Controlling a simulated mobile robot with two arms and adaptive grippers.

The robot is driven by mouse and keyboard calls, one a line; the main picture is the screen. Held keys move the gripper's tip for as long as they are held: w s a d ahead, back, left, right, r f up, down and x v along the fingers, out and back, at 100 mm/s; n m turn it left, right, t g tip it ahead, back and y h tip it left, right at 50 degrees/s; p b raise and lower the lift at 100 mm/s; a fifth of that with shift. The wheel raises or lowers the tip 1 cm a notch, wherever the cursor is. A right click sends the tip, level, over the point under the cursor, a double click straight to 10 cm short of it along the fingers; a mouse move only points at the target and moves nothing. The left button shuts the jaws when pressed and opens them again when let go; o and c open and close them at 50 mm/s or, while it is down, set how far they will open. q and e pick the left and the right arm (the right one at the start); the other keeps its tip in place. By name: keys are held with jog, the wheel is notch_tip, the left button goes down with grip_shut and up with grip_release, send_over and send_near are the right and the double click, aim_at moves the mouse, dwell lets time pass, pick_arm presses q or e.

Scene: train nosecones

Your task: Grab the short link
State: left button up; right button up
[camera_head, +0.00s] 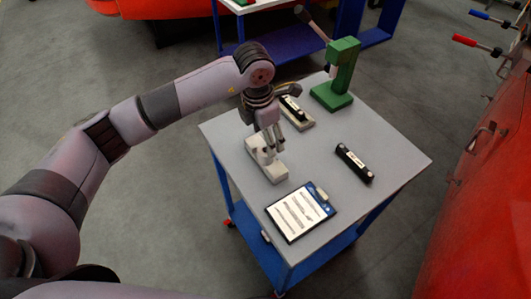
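My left gripper (273,147) reaches in from the left, pointing down over a pale fixture block (266,173) on the table. Its fingers look apart, with nothing visible between them. A black link with a pale label (291,107) lies in a second pale holder (303,124) just behind and right of the gripper. Another black link with a white label (354,163) lies loose on the tabletop to the right; it looks longer than the one in the holder. My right gripper is out of view.
The grey-topped table (395,150) has a blue frame. A clipboard (300,211) lies at its front edge. A green press with a lever (342,75) stands at the back. A red body (480,200) rises beyond the table's right side.

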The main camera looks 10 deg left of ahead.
aim_at(265, 146)
pick_arm(q)
jog(key=f, duration=0.1)
jog(key=f+p, duration=0.1)
jog(key=f, duration=0.1)
jog(key=f+p, duration=0.1)
jog(key=f, duration=0.1)
jog(key=shift+w+a+f, duration=0.2)
jog(key=shift+w+a, duration=0.05)
jog(key=shift+w, duration=0.05)
jog(key=shift+f, duration=0.15)
grip_shut()
dwell(0.5)
jog(key=shift+w, duration=0.1)
